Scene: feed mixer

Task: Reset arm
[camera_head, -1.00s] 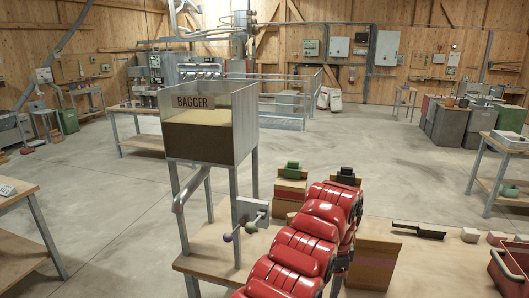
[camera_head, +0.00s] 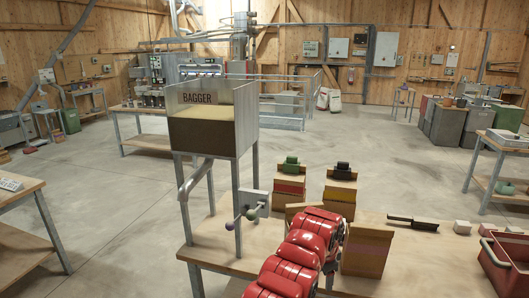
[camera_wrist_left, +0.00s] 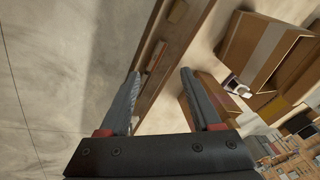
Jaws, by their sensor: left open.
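My left arm, red and segmented, comes up from the bottom middle of the head view over the workbench (camera_head: 215,240). Its gripper is hidden there behind the arm and by the cartons. In the left wrist view my left gripper (camera_wrist_left: 161,72) is open, with two grey fingers apart and nothing between them. My right gripper is in neither view.
The bagger hopper (camera_head: 212,120) with its valve lever (camera_head: 250,213) stands left of the arm. Cartons with a green top (camera_head: 291,163) and a black top (camera_head: 342,170), a tan carton (camera_head: 367,250), a dark scoop (camera_head: 412,222) and a red crate (camera_head: 505,265) share the bench.

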